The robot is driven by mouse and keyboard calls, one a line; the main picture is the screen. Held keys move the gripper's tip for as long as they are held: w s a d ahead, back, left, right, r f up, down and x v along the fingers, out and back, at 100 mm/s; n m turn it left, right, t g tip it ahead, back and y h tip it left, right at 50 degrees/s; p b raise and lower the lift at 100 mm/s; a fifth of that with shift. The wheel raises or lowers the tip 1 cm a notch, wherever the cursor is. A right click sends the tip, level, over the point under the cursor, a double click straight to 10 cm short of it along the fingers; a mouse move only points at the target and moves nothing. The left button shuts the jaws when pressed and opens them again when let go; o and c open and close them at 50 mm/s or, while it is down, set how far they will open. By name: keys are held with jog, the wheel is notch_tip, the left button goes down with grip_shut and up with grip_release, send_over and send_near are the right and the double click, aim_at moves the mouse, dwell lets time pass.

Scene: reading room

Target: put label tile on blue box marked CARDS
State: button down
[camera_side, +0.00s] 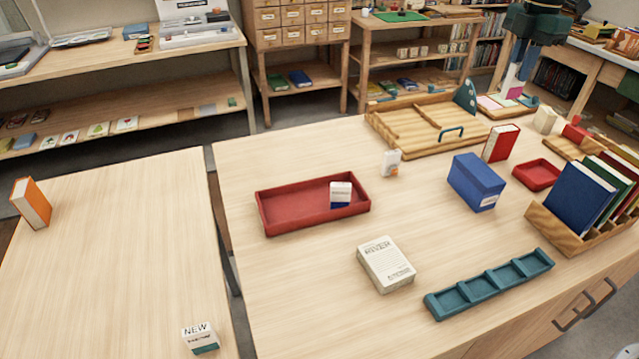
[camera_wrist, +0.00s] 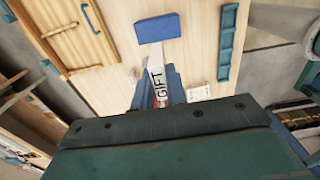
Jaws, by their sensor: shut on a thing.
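My gripper (camera_side: 517,82) is at the far right back, raised beyond the blue box. It is shut on a white label tile, which shows in the wrist view (camera_wrist: 157,78) with the black word GIFT and a little red. In the side view the tile is mostly hidden; a magenta patch between the fingers may be its coloured part. The blue box (camera_side: 470,178) stands on the table, and it also shows in the wrist view (camera_wrist: 156,27), apart from the tile. A small pale label (camera_side: 489,201) is on its front, too small to read. Its top is bare.
A red book (camera_side: 500,143) stands just behind the blue box, a small red tray (camera_side: 536,187) to its right. A book rack (camera_side: 565,235), teal tray (camera_side: 490,285), white box (camera_side: 385,265) and long red tray (camera_side: 290,220) surround open table. A wooden tray (camera_side: 400,145) lies behind.

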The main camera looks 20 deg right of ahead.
aim_at(509, 98)
notch_tip(509, 98, down, 19)
jog(key=shift+f, duration=0.2)
dwell(0.8)
jog(key=shift+f, duration=0.15)
jog(key=c, duration=1.4)
grip_release()
notch_tip(509, 98, up, 12)
jog(key=shift+f, duration=0.1)
jog(key=shift+r, duration=0.3)
